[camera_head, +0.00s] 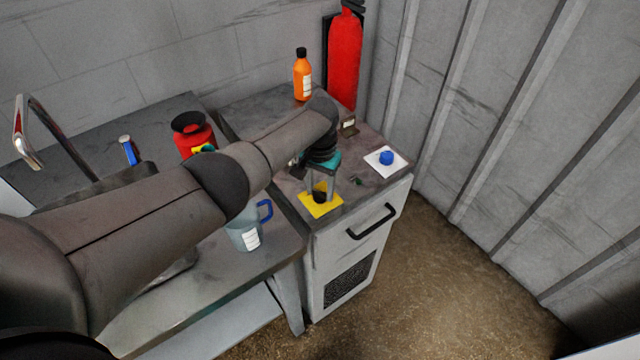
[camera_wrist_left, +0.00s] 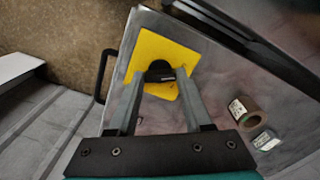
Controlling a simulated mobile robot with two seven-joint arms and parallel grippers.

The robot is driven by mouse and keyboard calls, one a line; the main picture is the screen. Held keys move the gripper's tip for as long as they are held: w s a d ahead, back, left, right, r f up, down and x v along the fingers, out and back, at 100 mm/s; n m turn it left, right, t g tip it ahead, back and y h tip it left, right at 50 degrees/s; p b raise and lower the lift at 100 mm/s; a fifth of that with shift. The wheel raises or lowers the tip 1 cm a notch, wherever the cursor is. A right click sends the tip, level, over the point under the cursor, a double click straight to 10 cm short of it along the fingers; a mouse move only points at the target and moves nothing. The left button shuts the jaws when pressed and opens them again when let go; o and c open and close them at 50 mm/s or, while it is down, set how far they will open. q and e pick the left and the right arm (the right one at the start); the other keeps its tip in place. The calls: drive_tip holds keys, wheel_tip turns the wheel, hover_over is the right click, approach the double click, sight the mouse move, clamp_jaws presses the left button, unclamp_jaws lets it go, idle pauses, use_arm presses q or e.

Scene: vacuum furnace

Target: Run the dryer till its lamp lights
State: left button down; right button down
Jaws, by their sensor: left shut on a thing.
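The grey cabinet (camera_head: 335,255) with a black handle and a dark grille stands at centre; I take it to be the dryer. On its top, a black knob (camera_head: 319,197) sits on a yellow plate (camera_head: 305,209). My left gripper (camera_head: 321,192) points down over the plate, shut on the knob. In the left wrist view, the knob (camera_wrist_left: 159,70) lies between the fingertips (camera_wrist_left: 161,80), over the yellow plate (camera_wrist_left: 150,48). A blue button (camera_head: 386,157) on a white plate is to the right on the same top. I cannot make out a lit lamp. My right gripper is not in view.
An orange bottle (camera_head: 302,75) and a red extinguisher (camera_head: 345,55) are behind. A jug with a blue handle (camera_head: 244,232) and a red container (camera_head: 194,135) stand on the left bench near my arm. A brown roll (camera_wrist_left: 243,110) lies on the top. The floor at right is clear.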

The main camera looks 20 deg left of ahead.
sight(320, 192)
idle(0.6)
use_arm(q)
drive_tip(key=shift+c, duration=1.6)
unclamp_jaws()
drive_tip(key=shift+r+p, duration=0.3)
drive_tip(key=shift+r, duration=0.25)
wheel_tip(320, 192, up, 14)
drive_tip(key=p, duration=0.3)
